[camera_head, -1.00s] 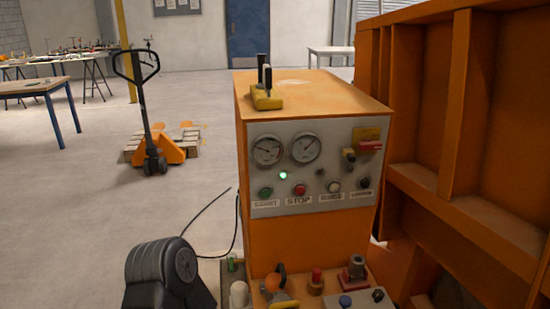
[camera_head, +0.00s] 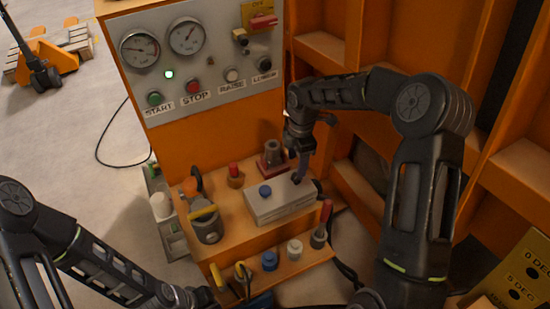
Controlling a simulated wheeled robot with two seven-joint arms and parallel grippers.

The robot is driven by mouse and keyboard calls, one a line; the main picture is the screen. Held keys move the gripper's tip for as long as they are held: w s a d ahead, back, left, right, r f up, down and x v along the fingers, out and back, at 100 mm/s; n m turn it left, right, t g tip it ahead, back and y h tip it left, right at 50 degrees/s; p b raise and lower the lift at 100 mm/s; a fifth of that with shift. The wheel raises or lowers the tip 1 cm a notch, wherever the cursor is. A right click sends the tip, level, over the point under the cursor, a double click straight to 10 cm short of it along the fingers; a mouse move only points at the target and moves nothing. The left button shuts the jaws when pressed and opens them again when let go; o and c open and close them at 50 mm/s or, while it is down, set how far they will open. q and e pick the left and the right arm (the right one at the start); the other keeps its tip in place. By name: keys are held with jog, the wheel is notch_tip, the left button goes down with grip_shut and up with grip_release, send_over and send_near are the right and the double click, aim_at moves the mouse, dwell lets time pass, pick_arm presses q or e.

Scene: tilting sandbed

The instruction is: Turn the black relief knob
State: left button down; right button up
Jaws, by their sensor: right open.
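The black relief knob (camera_head: 296,180) appears as a small dark shape on the right of a grey block (camera_head: 275,208), largely hidden by my right gripper. A blue knob (camera_head: 265,191) sits on the left of the same block. My right gripper (camera_head: 301,172) is open and points down, its fingers at the block's right end, close to the black knob. I cannot tell whether they touch it or stand around it. My left arm lies at the lower left, and its gripper is not visible.
The orange cabinet carries a panel (camera_head: 200,60) with gauges and buttons above the ledge. Around the block stand a red-capped fitting (camera_head: 235,176), a dark red-based fitting (camera_head: 272,158) and a red-handled lever (camera_head: 325,222). An orange ribbed wall (camera_head: 350,190) stands close on the right.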

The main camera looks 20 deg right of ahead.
aim_at(297, 180)
jog(key=shift+w+d+r+n, duration=0.3)
jog(key=shift+d+r, duration=0.05)
jog(key=shift+r, duration=0.2)
jog(key=shift+s, duration=0.1)
jog(key=shift+f, duration=0.1)
jog(key=shift+f+p, duration=0.55)
jog(key=shift+f, duration=3.3)
jog(key=shift+c, duration=0.5)
grip_shut()
